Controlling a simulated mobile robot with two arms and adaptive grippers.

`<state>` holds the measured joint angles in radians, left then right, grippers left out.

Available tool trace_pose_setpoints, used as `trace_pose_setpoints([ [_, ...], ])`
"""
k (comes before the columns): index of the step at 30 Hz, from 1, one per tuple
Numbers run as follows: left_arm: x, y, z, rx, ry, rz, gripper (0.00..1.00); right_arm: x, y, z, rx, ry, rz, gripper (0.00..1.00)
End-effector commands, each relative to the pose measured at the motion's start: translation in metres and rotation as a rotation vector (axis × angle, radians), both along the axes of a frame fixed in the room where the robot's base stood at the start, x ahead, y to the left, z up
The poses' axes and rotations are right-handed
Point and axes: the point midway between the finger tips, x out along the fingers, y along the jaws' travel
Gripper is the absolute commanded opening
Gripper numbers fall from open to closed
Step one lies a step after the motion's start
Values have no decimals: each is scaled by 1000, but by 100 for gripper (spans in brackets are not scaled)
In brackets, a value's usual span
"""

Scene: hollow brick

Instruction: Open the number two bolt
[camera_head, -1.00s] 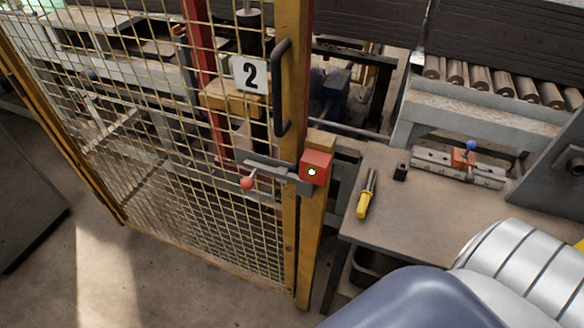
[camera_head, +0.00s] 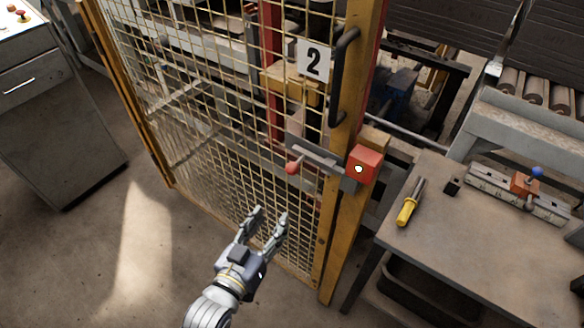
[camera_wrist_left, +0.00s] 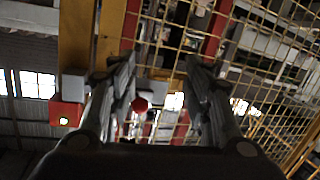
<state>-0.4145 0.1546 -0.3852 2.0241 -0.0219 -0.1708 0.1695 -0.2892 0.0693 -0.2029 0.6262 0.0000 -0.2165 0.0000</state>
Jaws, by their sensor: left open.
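The number two bolt (camera_head: 318,157) is a grey sliding bar on the yellow mesh gate, below the white "2" sign (camera_head: 314,60). Its handle ends in a red ball knob (camera_head: 293,168), left of the red lock box (camera_head: 363,167). My left gripper (camera_head: 268,219) is open and empty, below and a little left of the knob, in front of the mesh. In the left wrist view the red knob (camera_wrist_left: 140,104) shows between the two open fingers (camera_wrist_left: 160,75), apart from them. The red box (camera_wrist_left: 66,115) is at the left there. My right gripper is not in view.
A black gate handle (camera_head: 342,75) stands above the bolt. At the right a table (camera_head: 455,225) holds a yellow-handled screwdriver (camera_head: 410,202), a small black block and a fixture. A grey cabinet (camera_head: 60,120) stands at the left. The floor before the gate is clear.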

Motion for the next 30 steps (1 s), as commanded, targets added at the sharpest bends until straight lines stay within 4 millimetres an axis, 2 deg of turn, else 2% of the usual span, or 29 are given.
trace_pose_setpoints([
  [1,-2,-3,27,-26,-42,-7,46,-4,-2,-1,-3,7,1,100],
  [3,-4,-6,54,-54,-85,-12,46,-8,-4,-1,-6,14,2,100],
  [7,-5,-8,81,-82,-127,-17,46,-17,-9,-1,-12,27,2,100],
  [11,3,-12,88,-88,-137,-17,46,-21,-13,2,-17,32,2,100],
  [24,72,-44,88,-88,-136,-18,46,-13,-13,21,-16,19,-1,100],
  [30,88,-51,86,-87,-134,-17,46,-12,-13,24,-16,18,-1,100],
])
